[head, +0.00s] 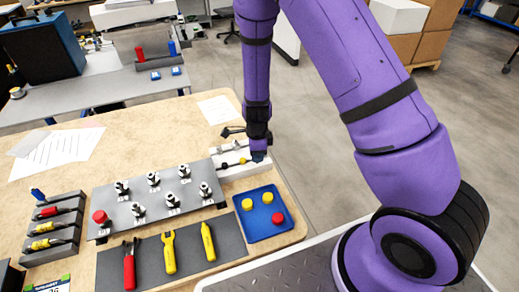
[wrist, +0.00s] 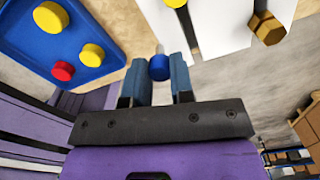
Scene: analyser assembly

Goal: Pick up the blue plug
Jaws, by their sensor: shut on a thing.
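The blue plug (wrist: 160,68) has a round blue head and a pale tip. It sits between the two fingers of my gripper (wrist: 159,75) in the wrist view, and the fingers are shut on it. In the head view my gripper (head: 258,157) is at the right end of the white block (head: 236,172), near the table's right edge. The plug is hard to make out there, mostly hidden by the gripper. I cannot tell whether its tip is clear of the white block.
A blue tray (head: 256,232) with two yellow caps and a red cap lies in front of the white block. A grey panel (head: 150,205) with several metal fittings is to the left. A brass hexagonal piece (wrist: 266,28) is close by in the wrist view.

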